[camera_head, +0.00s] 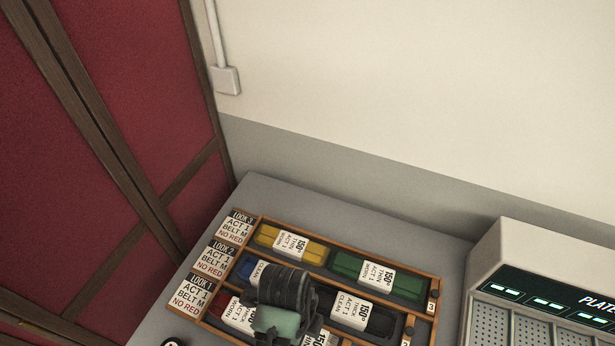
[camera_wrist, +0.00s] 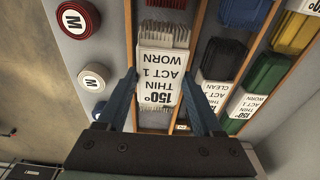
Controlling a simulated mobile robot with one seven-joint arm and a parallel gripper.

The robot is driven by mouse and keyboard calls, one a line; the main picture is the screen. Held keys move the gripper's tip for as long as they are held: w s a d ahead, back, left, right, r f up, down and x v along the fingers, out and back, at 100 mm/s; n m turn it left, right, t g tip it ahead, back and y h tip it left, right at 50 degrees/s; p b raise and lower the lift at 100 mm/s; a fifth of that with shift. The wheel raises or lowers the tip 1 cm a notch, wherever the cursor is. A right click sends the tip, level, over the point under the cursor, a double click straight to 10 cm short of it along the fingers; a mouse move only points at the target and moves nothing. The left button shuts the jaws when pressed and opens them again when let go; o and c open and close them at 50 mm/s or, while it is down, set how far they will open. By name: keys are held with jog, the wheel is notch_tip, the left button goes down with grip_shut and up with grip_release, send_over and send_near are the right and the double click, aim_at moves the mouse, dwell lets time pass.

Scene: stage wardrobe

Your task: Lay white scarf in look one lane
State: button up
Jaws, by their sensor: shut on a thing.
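The white scarf (camera_wrist: 167,35) is a ribbed, folded strip with a label reading 150°, thin, act 1, worn. In the wrist view it lies between the two blue fingers of my gripper (camera_wrist: 160,80), which are shut on it. The scarf is over or in the outermost lane of the wooden tray (camera_wrist: 130,30). That lane is beside the LOOK 1 card (camera_head: 192,293) in the head view. I cannot tell whether the scarf touches the lane floor. In the head view my arm hides much of this lane.
The middle lane holds a blue scarf (camera_wrist: 234,17) and a black one (camera_wrist: 222,60). The far lane holds a yellow scarf (camera_head: 307,249) and a green one (camera_head: 350,266). A red roll (camera_wrist: 77,18) and a white roll (camera_wrist: 95,78) lie outside the tray. A panelled box (camera_head: 545,280) stands right.

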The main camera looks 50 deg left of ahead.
aim_at(305, 343)
jog(key=shift+f, duration=3.15)
jog(key=shift+f, duration=0.1)
jog(key=o, duration=1.1)
jog(key=r, duration=0.4)
jog(key=a+r, duration=0.1)
jog(key=r, duration=0.7)
jog(key=shift+s+a+r, duration=0.1)
jog(key=shift+s+a, duration=0.05)
jog(key=shift+s, duration=0.2)
